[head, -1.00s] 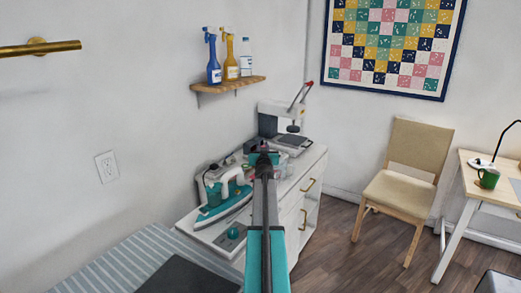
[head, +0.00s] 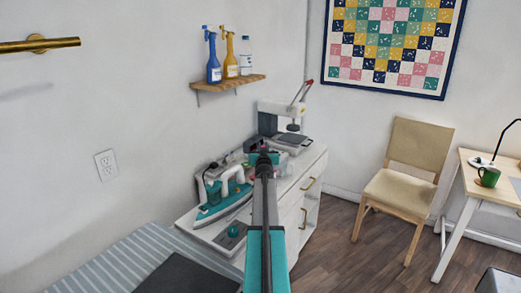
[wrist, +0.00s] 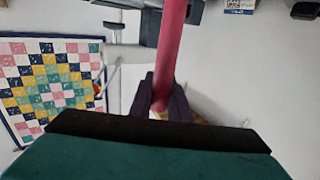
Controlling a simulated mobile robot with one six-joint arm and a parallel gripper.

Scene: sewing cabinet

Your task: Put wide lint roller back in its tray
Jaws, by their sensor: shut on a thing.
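In the wrist view my gripper (wrist: 163,95) is shut on a pink-red rod-like handle (wrist: 172,40), which I take to be the wide lint roller. The handle runs up between the two dark fingers and out of the top of the picture. The roller's head cannot be made out. In the head view my arm reaches over the white cabinet (head: 287,185), and its end hides my gripper and the roller. The roller's tray cannot be clearly picked out.
A teal iron (head: 222,195) stands on the cabinet left of my arm, with a grey press machine (head: 285,120) behind. A wooden shelf (head: 228,84) with bottles hangs above. A striped ironing board (head: 130,250) is at front left, a chair (head: 400,185) at right.

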